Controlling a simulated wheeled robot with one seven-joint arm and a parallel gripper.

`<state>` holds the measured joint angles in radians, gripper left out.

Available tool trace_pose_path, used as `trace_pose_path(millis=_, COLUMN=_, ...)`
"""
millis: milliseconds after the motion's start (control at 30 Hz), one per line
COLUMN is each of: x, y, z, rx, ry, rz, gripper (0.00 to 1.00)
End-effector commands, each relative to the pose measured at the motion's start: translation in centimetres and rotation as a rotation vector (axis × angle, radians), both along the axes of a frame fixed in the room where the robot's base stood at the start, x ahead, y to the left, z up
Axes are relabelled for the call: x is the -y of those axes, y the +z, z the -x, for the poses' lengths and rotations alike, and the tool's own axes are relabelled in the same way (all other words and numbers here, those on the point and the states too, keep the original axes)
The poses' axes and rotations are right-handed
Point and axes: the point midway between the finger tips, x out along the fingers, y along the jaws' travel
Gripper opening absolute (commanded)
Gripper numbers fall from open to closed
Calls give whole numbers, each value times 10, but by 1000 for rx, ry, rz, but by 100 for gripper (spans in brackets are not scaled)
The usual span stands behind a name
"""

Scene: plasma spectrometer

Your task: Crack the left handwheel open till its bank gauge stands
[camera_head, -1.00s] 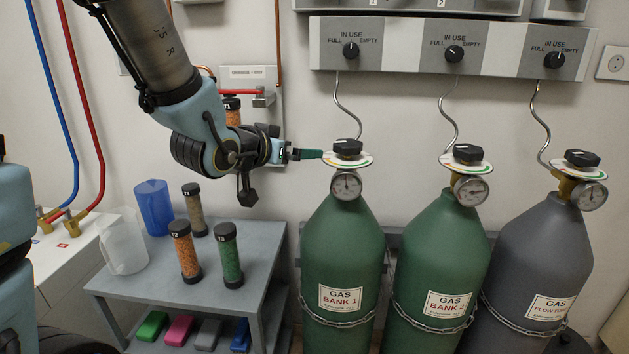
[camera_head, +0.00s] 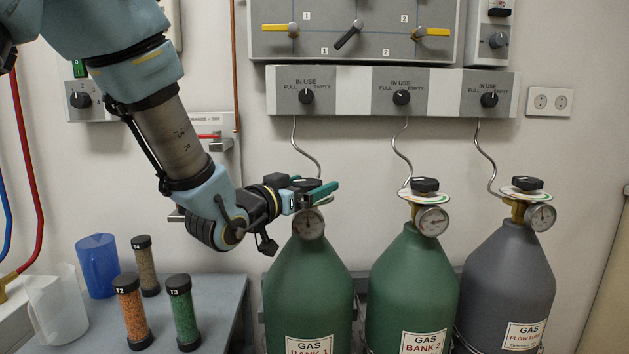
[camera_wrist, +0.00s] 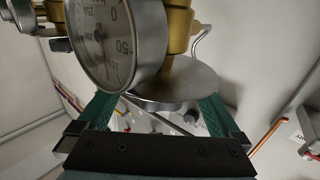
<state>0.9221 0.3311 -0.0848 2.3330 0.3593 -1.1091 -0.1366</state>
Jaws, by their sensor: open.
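The left handwheel (camera_head: 304,183) is a black knob on top of the green Gas Bank 1 cylinder (camera_head: 307,290), above a pale disc. My gripper (camera_head: 318,191) is at this knob with its teal fingers open, one on either side of it; I cannot tell whether they touch it. The round bank gauge (camera_head: 309,224) sits just below; its needle is too small to read in the head view. In the wrist view the gauge (camera_wrist: 112,38) is large and cut off at the top, and the metal disc (camera_wrist: 165,82) lies between the open fingers. The knob itself is mostly hidden there.
Gas Bank 2 (camera_head: 413,285) and a grey Flow Tube cylinder (camera_head: 508,290) stand to the right with their own handwheels and gauges. A selector panel (camera_head: 345,92) hangs above. A grey table (camera_head: 220,300) with tubes and jugs is at left.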

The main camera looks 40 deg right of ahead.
Motion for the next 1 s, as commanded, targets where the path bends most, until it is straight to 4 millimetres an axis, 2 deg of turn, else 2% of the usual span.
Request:
trace_pose_path(millis=200, x=20, y=0, z=-6, rx=0, ry=1, rz=-1, gripper=100)
trace_pose_path(millis=533, x=23, y=0, z=-7, rx=0, ry=2, rz=0, gripper=100)
trace_pose_path(millis=1000, x=22, y=0, z=-6, rx=0, ry=2, rz=0, gripper=47)
